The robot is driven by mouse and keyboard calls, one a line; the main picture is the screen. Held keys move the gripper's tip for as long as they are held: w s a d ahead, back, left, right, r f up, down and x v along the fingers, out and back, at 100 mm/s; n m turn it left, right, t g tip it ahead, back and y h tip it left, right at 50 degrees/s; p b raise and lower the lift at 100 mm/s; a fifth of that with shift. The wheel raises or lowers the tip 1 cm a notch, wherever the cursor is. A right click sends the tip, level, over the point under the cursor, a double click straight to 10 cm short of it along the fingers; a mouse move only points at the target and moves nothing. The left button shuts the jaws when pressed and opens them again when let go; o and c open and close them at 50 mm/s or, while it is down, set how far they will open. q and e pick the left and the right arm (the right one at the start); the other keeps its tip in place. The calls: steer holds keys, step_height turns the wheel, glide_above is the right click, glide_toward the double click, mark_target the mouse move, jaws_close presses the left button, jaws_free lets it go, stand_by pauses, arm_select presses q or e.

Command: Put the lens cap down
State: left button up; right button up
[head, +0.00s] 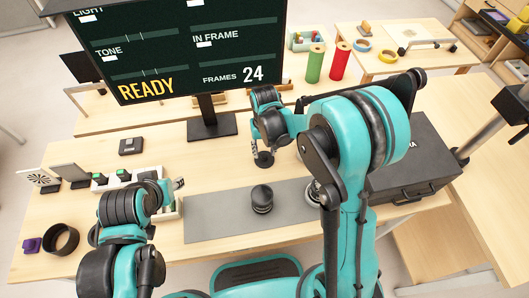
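My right gripper (263,153) hangs above the table, behind the grey mat, at the foot of the monitor stand. A small dark round disc, which looks like the lens cap (264,160), is at its fingertips, held above or close to the table; the exact gap cannot be told. A black lens (262,198) stands upright on the grey mat (212,218), apart from the gripper and nearer to me. My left gripper (179,184) is over the right part of a white tray, at the mat's left; its fingers are too small to read.
The monitor (180,50) stands at the back on a dark base (212,127). The white tray (172,208) holds small items. A black case (405,170) is at the right, partly behind my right arm. A black ring (61,239) lies at left. The mat's left part is clear.

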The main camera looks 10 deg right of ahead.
mark_target(265, 156)
step_height(265, 156, up, 9)
steer(key=p, duration=0.2)
steer(key=s+d+r+t, duration=0.3)
steer(key=s+r, duration=0.1)
steer(key=s, duration=0.3)
steer(key=s+d+r+t, duration=0.4)
steer(key=s+r, duration=0.1)
steer(key=s, duration=0.3)
steer(key=shift+s+d+r, duration=0.25)
